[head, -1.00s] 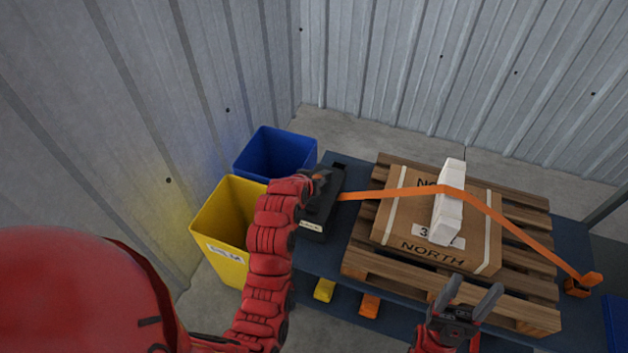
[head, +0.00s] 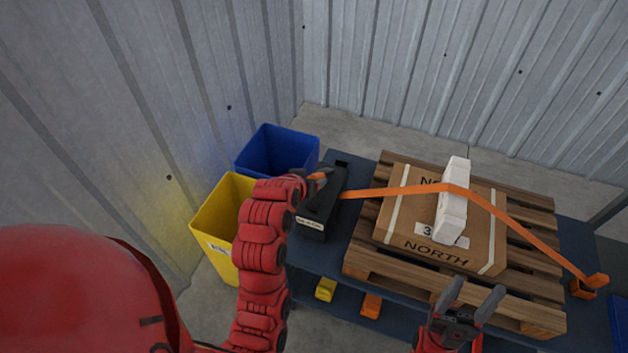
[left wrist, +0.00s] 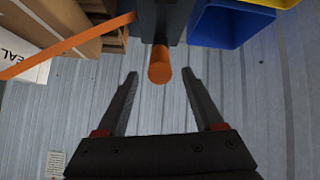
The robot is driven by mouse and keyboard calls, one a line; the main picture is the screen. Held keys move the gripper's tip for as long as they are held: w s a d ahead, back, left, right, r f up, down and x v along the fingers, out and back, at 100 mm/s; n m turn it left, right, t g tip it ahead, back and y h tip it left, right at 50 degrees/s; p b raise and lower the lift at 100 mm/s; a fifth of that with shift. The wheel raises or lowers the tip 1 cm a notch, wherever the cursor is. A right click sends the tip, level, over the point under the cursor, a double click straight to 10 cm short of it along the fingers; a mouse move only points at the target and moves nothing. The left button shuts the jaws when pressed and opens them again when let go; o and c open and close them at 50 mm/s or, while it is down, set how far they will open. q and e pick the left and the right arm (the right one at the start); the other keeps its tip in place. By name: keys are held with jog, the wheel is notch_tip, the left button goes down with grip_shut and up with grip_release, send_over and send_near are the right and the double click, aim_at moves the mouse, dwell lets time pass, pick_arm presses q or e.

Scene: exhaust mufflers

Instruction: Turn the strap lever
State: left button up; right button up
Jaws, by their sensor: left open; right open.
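The strap lever shows in the left wrist view as a dark bar with a round orange end (left wrist: 160,66). In the head view, an orange bit of the lever (head: 321,174) shows at the black ratchet housing (head: 321,205), partly hidden by my left arm. My left gripper (left wrist: 159,78) is open, with the orange end between its fingertips in the picture; I see no contact. An orange strap (head: 395,190) runs from the housing over a white pad (head: 452,215) and a cardboard box (head: 480,236) to an orange anchor (head: 588,287). My right gripper (head: 474,288) is open and empty near the pallet's front.
The box sits on a wooden pallet (head: 390,268) on a dark blue table (head: 312,258). A blue bin (head: 275,150) and a yellow bin (head: 222,215) stand left of the table. Corrugated metal walls (head: 470,70) close off the back and left.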

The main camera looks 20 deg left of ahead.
pick_arm(q)
jog(key=p+v, duration=1)
jog(key=p, duration=0.4)
jog(key=shift+s+r, duration=0.2)
